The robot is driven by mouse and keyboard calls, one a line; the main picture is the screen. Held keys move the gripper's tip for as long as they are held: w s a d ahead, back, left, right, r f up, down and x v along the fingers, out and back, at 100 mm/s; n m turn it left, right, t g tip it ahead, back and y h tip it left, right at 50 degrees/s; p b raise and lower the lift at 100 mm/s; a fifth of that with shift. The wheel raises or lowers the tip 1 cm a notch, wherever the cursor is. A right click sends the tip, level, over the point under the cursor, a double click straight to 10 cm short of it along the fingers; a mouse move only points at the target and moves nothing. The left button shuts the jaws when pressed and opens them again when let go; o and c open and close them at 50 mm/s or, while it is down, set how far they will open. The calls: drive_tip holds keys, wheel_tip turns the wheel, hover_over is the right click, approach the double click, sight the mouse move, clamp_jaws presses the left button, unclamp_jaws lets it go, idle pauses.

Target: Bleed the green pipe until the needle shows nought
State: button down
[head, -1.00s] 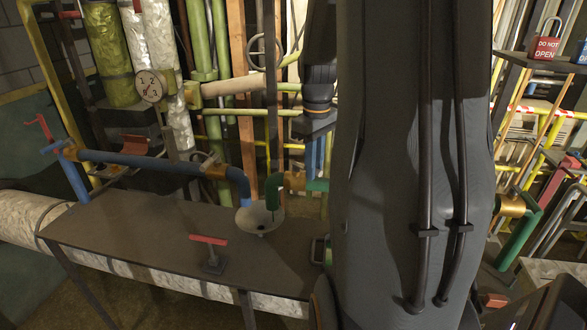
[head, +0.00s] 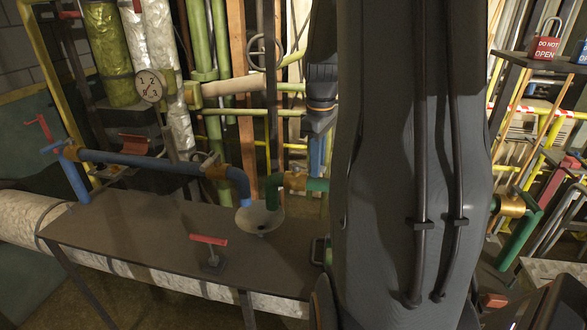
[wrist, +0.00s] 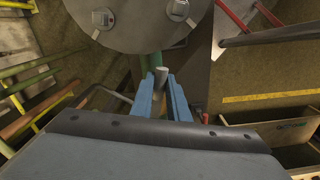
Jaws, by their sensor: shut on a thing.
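The green pipe (head: 272,187) ends in a downturned spout over a pale funnel (head: 262,220) on the bench; it continues behind my arm and shows again at the right. My gripper (head: 317,168) points down at its horizontal run. In the wrist view, my gripper's blue fingers (wrist: 161,92) are shut on a short grey handle (wrist: 160,77), with a green pipe (wrist: 150,62) just behind. The handle is hidden in the head view. The round white gauge (head: 150,86) shows 1, 2 and 3; its needle seems to point lower left, too small to read surely. No flow is visible.
A blue pipe (head: 150,161) runs along the left of the bench (head: 130,215). A red T-handle (head: 208,240) stands on the bench. A red DO NOT OPEN padlock (head: 545,48) sits on the right shelf. A large grey disc (wrist: 135,20) is close ahead of the fingers.

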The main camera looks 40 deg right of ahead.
drive_tip(key=shift+w+d+n, duration=0.25)
drive_tip(key=shift+d+n, duration=0.1)
drive_tip(key=shift+n, duration=0.45)
drive_tip(key=c, duration=1.7)
unclamp_jaws()
drive_tip(key=shift+o, duration=0.2)
drive_tip(key=shift+r, duration=0.1)
wheel_tip(320, 180, up, 7)
